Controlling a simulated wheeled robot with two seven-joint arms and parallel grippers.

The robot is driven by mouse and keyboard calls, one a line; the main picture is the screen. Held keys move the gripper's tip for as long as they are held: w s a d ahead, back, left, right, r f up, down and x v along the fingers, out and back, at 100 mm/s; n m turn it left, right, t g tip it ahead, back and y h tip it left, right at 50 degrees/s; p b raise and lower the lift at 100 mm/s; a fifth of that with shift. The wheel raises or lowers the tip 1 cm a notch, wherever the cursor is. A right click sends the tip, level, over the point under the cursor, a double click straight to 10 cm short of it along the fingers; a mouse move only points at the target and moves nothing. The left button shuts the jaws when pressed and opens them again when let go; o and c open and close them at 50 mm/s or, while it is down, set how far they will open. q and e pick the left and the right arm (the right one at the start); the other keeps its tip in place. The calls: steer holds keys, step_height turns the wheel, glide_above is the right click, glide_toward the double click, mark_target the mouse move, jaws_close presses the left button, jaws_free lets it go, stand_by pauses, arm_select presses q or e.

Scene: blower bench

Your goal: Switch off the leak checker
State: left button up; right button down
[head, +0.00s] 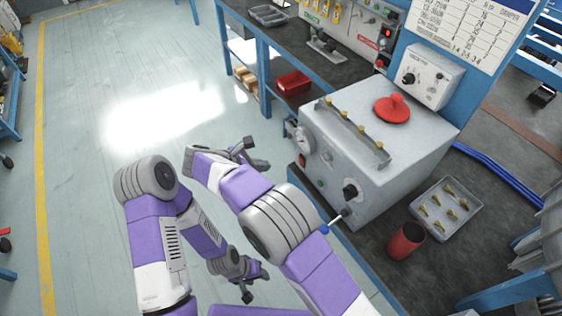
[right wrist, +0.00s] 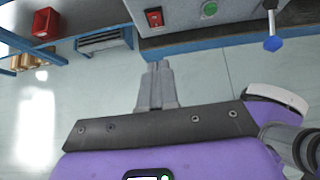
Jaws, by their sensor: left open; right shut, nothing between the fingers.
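The leak checker (head: 385,150) is a pale grey box on the bench with a round gauge, a black knob and a red lid on top. Its red rocker switch (right wrist: 154,17) shows on the front panel in the right wrist view, beside a green button (right wrist: 209,8). I cannot tell the switch's position. My right gripper (right wrist: 160,66) is shut and empty, just below the switch in that view and apart from it. In the head view the right gripper (head: 264,165) is left of the box front. My left gripper (head: 256,287) is open and empty, low over the floor.
A blue-tipped lever (head: 326,228) sticks out from the box front; it also shows in the right wrist view (right wrist: 272,43). A red cup (head: 406,241) and a tray of brass fittings (head: 458,200) stand right of it. A red bin (head: 293,84) is behind. The floor at left is clear.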

mark_target(301, 161)
steer(key=shift+w+d+r+b+x, duration=0.35)
steer(key=shift+b+x, duration=0.3)
steer(key=shift+x, duration=1.4)
steer(key=shift+d+r+b+x, duration=0.15)
steer(key=shift+r+b+x, duration=0.45)
steer(key=shift+x, duration=1.5)
steer(key=shift+w+d+r+b+x, duration=0.25)
steer(key=shift+b+x, duration=0.5)
steer(key=shift+x, duration=1.3)
steer(key=shift+w+d+r+p, duration=0.1)
steer(key=shift+d+r+p, duration=0.15)
steer(key=shift+p, duration=0.8)
steer(key=shift+f+y, duration=0.1)
steer(key=shift+y, duration=0.2)
steer(key=shift+f, duration=0.1)
steer(key=shift+r+p, duration=0.8)
steer(key=shift+p, duration=0.2)
